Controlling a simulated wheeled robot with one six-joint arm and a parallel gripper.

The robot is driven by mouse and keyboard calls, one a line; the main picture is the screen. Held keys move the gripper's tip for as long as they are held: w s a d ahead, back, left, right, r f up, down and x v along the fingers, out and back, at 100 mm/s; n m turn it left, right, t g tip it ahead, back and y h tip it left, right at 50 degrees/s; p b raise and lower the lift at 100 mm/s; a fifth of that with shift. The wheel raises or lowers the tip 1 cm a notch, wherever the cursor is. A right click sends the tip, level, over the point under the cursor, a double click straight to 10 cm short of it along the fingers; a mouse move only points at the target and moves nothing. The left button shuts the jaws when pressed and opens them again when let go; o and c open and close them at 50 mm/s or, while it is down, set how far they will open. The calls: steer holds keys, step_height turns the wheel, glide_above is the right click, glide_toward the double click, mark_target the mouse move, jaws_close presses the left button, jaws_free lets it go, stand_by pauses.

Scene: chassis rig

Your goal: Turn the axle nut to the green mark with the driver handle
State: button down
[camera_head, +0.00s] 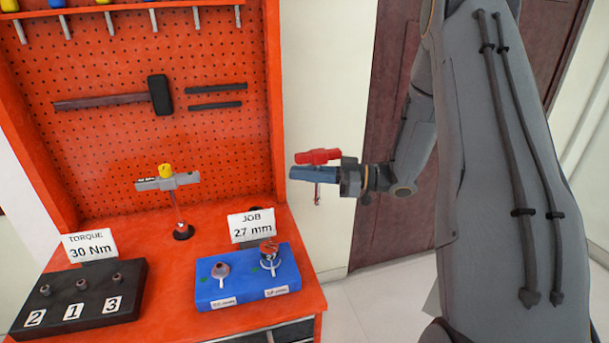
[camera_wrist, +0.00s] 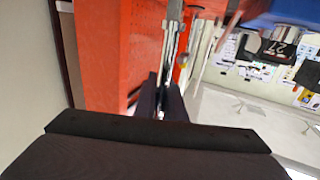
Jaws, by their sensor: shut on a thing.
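My gripper (camera_head: 346,178) is shut on a driver handle with a blue bar (camera_head: 312,174) and a red top (camera_head: 318,156). It holds the handle in the air, right of the bench and apart from it. A thin shaft hangs below the bar. The wrist view shows my gripper's dark fingers (camera_wrist: 161,100) and a metal shaft (camera_wrist: 171,45) beyond them. The blue block (camera_head: 230,292) has a left nut (camera_head: 221,270) and a right axle nut (camera_head: 269,260), with a brown-orange piece marked 27 on the right one. Small green marks (camera_head: 203,280) lie beside them.
A second driver with a grey bar (camera_head: 160,184) and yellow top stands on the bench. Cards read TORQUE 30 Nm (camera_head: 90,247) and JOB 27 mm (camera_head: 252,224). A black block (camera_head: 80,300) numbered 2, 1, 3 sits left. The pegboard (camera_head: 110,70) rises behind.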

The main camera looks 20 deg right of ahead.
mark_target(299, 161)
steer(key=shift+w+a+r+p, duration=0.1)
steer(key=shift+a+r+p, duration=0.1)
steer(key=shift+r+p, duration=0.5)
steer(key=shift+w+a+r+p, duration=0.15)
steer(key=shift+r+p, duration=0.25)
steer(key=shift+r, duration=0.5)
steer(key=shift+s, duration=0.1)
steer(key=shift+a, duration=0.1)
